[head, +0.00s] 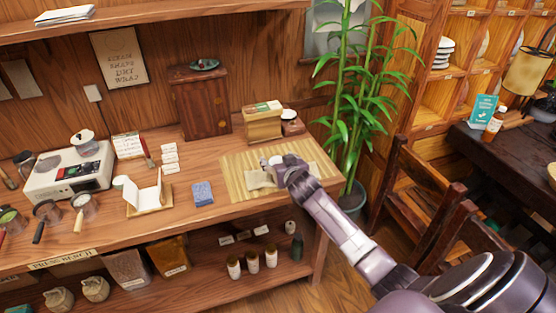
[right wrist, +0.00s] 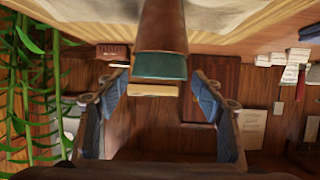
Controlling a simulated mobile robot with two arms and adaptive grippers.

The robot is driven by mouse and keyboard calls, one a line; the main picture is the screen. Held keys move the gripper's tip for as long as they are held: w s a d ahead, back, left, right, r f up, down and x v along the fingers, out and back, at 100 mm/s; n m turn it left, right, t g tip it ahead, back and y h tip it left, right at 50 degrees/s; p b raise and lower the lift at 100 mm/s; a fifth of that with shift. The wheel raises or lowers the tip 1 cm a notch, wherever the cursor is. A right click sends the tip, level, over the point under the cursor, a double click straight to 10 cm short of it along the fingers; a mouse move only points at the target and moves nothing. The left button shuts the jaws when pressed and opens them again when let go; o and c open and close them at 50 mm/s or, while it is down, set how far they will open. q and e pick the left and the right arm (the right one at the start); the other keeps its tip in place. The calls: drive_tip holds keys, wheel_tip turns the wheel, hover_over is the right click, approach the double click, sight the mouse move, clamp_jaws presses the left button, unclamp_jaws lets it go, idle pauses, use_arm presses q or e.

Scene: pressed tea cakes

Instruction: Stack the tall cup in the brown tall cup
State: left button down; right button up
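In the right wrist view, which is upside down, a tapered brown vessel with a teal band at its end (right wrist: 160,30), apparently the brown tall cup, stands out from the mat. My right gripper (right wrist: 160,78) is open, its two blue-padded fingers apart on either side of the teal end, with gaps on both sides. In the head view the right gripper (head: 285,170) is over the bamboo mat (head: 237,165) and hides most of what is there. A small pale item (head: 275,160) shows beside it; I cannot tell whether it is the tall cup. My left gripper is not in view.
A folded cloth (head: 260,180) lies on the mat. A box (head: 263,125) and a lidded jar (head: 291,123) stand behind it. A blue packet (head: 203,194) lies left of the mat. A bamboo plant (head: 355,110) and a chair (head: 415,190) are to the right.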

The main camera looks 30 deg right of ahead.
drive_tip(key=shift+r, duration=0.4)
drive_tip(key=v, duration=1.2)
drive_tip(key=shift+r+b, duration=0.15)
drive_tip(key=shift+b, duration=0.2)
drive_tip(key=s+a+f+n+g+y, duration=0.1)
drive_tip(key=s+f+g, duration=0.1)
drive_tip(key=f, duration=0.9)
drive_tip(key=s+a+f+g, duration=0.1)
drive_tip(key=s+f, duration=0.1)
drive_tip(key=f, duration=0.8)
drive_tip(key=s+a+f+n+g+y, duration=0.1)
drive_tip(key=s+a+f+g, duration=0.1)
drive_tip(key=s+f, duration=0.65)
drive_tip(key=s+a+f+n+g, duration=0.15)
drive_tip(key=s+f, duration=0.35)
drive_tip(key=f, duration=0.7)
drive_tip(key=s+a+f+g, duration=0.1)
drive_tip(key=s+a+f, duration=0.2)
drive_tip(key=s, duration=0.8)
drive_tip(key=s+a+f+n+g+y, duration=0.1)
drive_tip(key=s+a+f+g, duration=0.1)
drive_tip(key=s+a+f, duration=0.2)
drive_tip(key=s+a+f+n+g+y, duration=0.1)
drive_tip(key=s+f, duration=0.8)
drive_tip(key=s, duration=0.9)
drive_tip(key=a+g, duration=0.1)
drive_tip(key=a, duration=0.1)
drive_tip(key=shift+a, duration=0.3)
